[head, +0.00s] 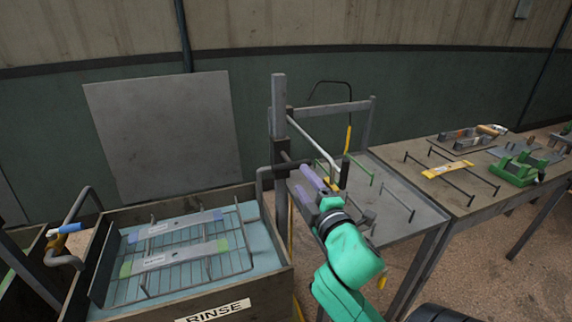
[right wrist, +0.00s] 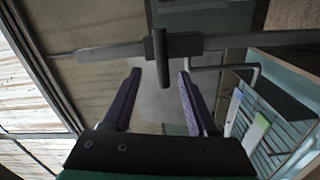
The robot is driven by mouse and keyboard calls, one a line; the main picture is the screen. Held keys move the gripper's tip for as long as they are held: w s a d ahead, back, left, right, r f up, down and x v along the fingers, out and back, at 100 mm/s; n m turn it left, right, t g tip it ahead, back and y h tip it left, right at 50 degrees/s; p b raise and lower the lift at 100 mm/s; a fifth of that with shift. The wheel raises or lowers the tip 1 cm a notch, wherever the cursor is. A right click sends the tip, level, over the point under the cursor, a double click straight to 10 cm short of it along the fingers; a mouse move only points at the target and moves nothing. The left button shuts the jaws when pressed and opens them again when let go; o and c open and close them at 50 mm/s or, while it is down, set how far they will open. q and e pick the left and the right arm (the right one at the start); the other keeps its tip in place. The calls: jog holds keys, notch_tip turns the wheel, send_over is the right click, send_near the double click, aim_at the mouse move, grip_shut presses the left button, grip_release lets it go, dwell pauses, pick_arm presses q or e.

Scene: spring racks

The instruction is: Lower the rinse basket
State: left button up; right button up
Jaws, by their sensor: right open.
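The rinse basket (head: 205,262) is a dark wire rack in the wooden tank marked RINSE (head: 268,290), which holds pale blue liquid. Two flat grey pieces (head: 185,222) with coloured ends lie on it. Whether the basket is below the liquid's surface I cannot tell. In the right wrist view a dark stub (right wrist: 160,55) shows between the fingertips (right wrist: 160,72), apart from both. My left gripper is out of view.
A grey metal table (head: 405,190) with green and dark rods stands right of the post. Beyond it a bench (head: 470,205) carries a yellow piece (head: 447,170) and a green tool (head: 518,170). A blue-handled tap (head: 65,229) is at the tank's left. A grey panel (head: 165,135) stands behind.

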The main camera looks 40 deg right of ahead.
aim_at(286, 156)
jog(key=x, duration=0.1)
jog(key=b+x, duration=0.1)
jog(key=x, duration=0.1)
jog(key=shift+w+a+f+b, duration=0.1)
jog(key=shift+w+f+b, duration=0.15)
jog(key=shift+f+b, duration=0.1)
jog(key=p+x, duration=0.2)
jog(key=x, duration=0.7)
jog(key=shift+r+p, duration=0.15)
jog(key=shift+p, duration=0.2)
jog(key=shift+w, duration=0.2)
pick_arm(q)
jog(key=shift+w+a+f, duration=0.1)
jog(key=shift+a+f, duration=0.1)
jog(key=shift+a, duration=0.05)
pick_arm(e)
grip_shut()
